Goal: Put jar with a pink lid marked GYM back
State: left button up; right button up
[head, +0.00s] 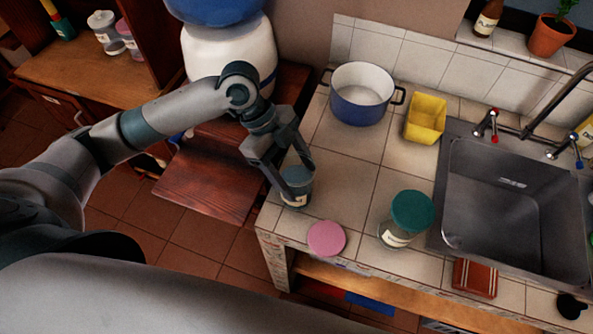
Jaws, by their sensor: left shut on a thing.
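My left gripper (283,176) is shut around a small jar (296,197) at the left end of the tiled counter. The jar is upright, with a pale label low on its side; the label's text is too small to read. Its top looks blue-grey and is partly hidden by the fingers, and I cannot tell whether it touches the counter. A round pink lid (326,238) lies to the right of the gripper near the counter's front edge, apart from the held jar, with no jar body visible under it. My right gripper is out of view.
A jar with a green lid (412,211) stands right of the pink lid. Behind are a blue-white pot (362,94) and a yellow container (425,118); the sink (515,210) is at right. A wooden shelf (95,73) at upper left holds several jars.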

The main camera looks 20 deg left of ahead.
pick_arm(q)
jog(key=o, duration=1.9)
jog(key=shift+f, duration=0.1)
jog(key=b+v, duration=0.3)
jog(key=v, duration=0.9)
